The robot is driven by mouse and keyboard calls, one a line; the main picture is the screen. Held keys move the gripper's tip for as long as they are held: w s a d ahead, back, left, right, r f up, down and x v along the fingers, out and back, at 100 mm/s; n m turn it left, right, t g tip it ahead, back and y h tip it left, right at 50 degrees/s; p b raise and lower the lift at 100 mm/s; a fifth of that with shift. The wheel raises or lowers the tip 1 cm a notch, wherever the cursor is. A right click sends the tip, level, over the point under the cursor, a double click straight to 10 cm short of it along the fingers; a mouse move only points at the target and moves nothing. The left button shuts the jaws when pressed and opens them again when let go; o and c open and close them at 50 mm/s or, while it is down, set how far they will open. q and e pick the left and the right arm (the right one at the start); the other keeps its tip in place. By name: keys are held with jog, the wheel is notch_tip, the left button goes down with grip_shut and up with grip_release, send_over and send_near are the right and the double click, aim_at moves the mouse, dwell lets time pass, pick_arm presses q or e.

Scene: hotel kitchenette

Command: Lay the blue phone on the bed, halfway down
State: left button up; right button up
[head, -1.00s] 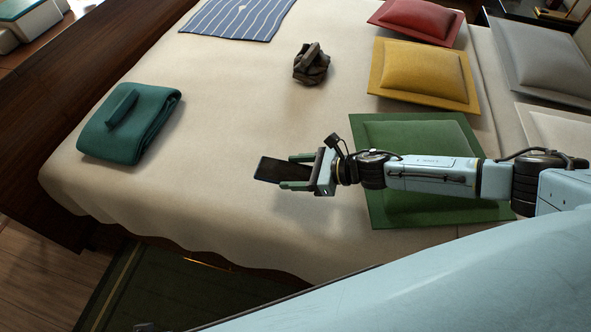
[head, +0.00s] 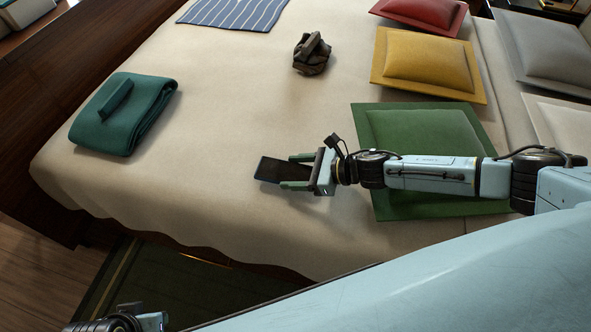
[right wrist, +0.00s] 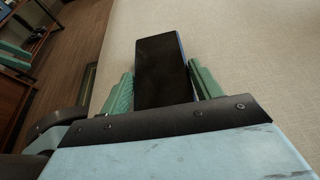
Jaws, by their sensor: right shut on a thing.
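The blue phone (head: 272,170) has a dark face with a blue edge. My right gripper (head: 294,171) is shut on one end of it, and the free end points left. In the right wrist view the phone (right wrist: 162,75) sticks out flat between the green fingers (right wrist: 162,85). It is over the cream bed (head: 225,110), left of the green cushion, low above the cover or touching it; I cannot tell which. A part of my left arm shows at the bottom left edge, and its fingers cannot be made out.
A folded teal blanket (head: 140,125) lies on the bed at left. A dark crumpled object (head: 311,60) and a striped blue cloth (head: 235,10) lie farther back. Green (head: 385,120), yellow (head: 430,65) and red (head: 420,10) cushions are at right. The cover around the phone is clear.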

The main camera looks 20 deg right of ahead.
jog(key=shift+f+b, duration=0.55)
jog(key=shift+f, duration=0.05)
dwell(0.5)
jog(key=o, duration=1.3)
